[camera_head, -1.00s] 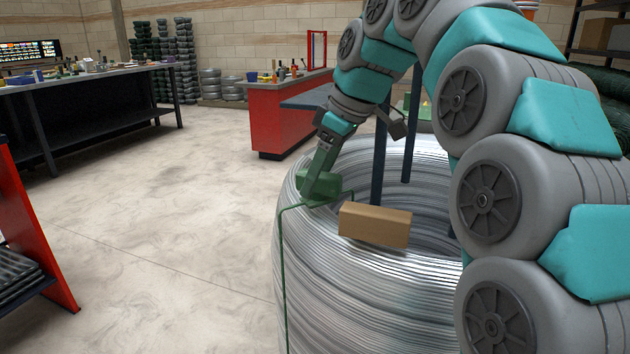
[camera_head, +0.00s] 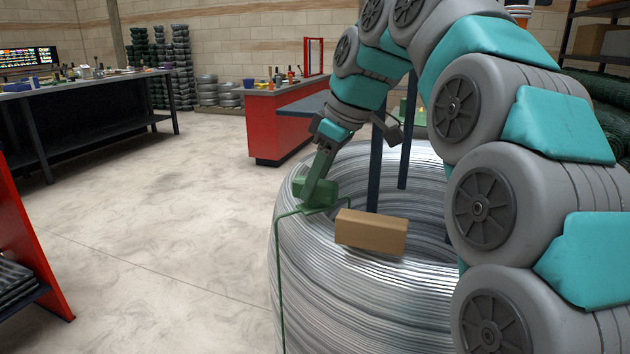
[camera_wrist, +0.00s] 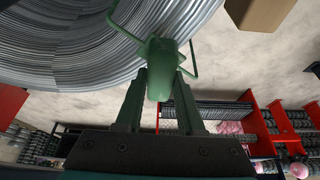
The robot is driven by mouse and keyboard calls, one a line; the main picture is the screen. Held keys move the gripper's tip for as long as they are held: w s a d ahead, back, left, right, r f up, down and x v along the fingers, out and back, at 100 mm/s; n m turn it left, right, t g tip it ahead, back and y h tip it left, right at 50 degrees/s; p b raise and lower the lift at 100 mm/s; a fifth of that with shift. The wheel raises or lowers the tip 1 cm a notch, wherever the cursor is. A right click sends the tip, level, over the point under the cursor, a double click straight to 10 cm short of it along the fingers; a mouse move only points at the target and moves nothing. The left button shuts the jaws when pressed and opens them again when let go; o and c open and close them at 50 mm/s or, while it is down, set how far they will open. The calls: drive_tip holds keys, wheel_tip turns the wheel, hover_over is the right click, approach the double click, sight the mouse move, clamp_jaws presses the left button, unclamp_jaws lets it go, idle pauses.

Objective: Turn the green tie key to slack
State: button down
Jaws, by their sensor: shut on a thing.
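The green tie key (camera_head: 309,192) sits on the top left rim of a big coil of silver wire (camera_head: 345,290). A thin green rod runs from beside it down the coil's outer side. My gripper (camera_head: 316,187) reaches down from above and is shut on the key. In the wrist view the key (camera_wrist: 160,68) stands between the two green fingers of my gripper (camera_wrist: 160,88), with thin green rods beyond it. The fingers partly hide the key in the head view.
A brown block (camera_head: 371,232) lies on the coil close right of the key. Dark posts (camera_head: 376,165) rise from the coil's middle. A red bench (camera_head: 278,125) stands behind, and a dark workbench (camera_head: 85,125) at the left. The floor left of the coil is clear.

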drive_tip(key=shift+r+n+g, duration=0.1)
drive_tip(key=shift+n+g, duration=0.3)
drive_tip(key=shift+n, duration=0.8)
drive_tip(key=shift+n+y, duration=0.3)
drive_tip(key=shift+n, duration=0.1)
drive_tip(key=c, duration=0.5)
unclamp_jaws()
